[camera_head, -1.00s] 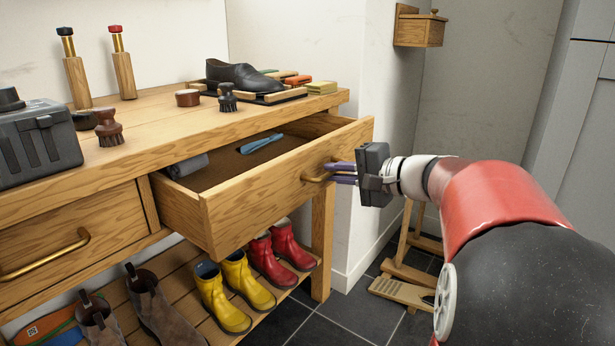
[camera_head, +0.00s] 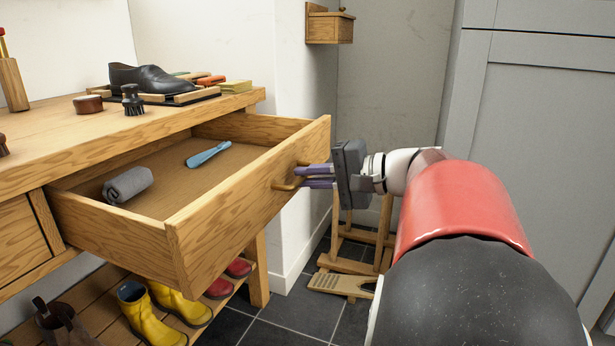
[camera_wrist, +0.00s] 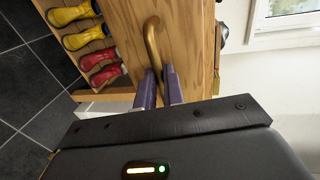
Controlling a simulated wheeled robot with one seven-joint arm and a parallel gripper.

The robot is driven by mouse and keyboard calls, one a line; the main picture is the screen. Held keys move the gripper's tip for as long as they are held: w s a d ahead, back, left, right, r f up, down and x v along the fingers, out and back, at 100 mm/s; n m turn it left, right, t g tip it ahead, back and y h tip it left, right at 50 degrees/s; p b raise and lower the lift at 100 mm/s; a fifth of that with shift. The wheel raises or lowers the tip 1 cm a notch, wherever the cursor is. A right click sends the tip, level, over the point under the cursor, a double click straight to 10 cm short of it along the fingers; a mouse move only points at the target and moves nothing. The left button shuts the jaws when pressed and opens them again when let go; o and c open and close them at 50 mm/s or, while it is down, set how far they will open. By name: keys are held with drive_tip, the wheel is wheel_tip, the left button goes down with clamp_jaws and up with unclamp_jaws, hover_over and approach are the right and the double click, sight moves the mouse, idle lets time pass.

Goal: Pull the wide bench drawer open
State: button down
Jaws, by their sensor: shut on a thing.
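The wide bench drawer (camera_head: 215,215) stands well out from the wooden bench (camera_head: 60,130) in the head view. Inside it lie a rolled grey cloth (camera_head: 128,184) and a light blue tool (camera_head: 208,154). My gripper (camera_head: 303,177) is at the drawer front, its purple fingers shut on the brass handle (camera_head: 284,187). In the wrist view the fingers (camera_wrist: 159,88) sit on either side of the lower end of the handle (camera_wrist: 151,45). Part of the handle is hidden by the fingers.
Yellow boots (camera_head: 150,315) and red boots (camera_head: 238,268) stand on the slatted shelf below. A wooden stand (camera_head: 350,255) is on the tiled floor behind my gripper. A black shoe (camera_head: 150,78) and brushes are on the bench top. A grey cabinet (camera_head: 550,130) is at right.

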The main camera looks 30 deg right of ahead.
drive_tip(key=c, duration=1.5)
unclamp_jaws()
drive_tip(key=shift+c, duration=0.2)
drive_tip(key=v, duration=0.7)
drive_tip(key=shift+s+d+p, duration=0.25)
drive_tip(key=shift+s+p, duration=0.05)
